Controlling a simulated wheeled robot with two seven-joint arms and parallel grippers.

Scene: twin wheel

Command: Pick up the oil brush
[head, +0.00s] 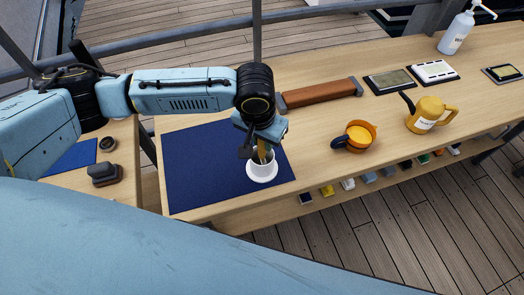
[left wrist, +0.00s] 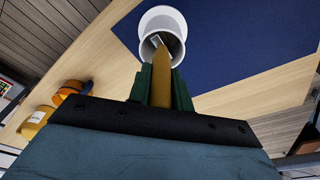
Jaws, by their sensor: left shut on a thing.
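The oil brush (left wrist: 162,72) has a tan wooden handle. In the left wrist view its handle runs up from between my left gripper's green fingers (left wrist: 161,88), with its far end inside a white cup (left wrist: 180,24). My left gripper (head: 258,148) is shut on the handle, above the cup. In the head view the white cup (head: 262,172) stands upright on a white saucer at the right part of a dark blue mat (head: 205,170). The brush's lower end is hidden in the cup. My right gripper is not in view.
To the right stand an orange cup (head: 357,137) and a yellow kettle (head: 427,115). The mat's left part is clear. The table's front edge is close to the cup.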

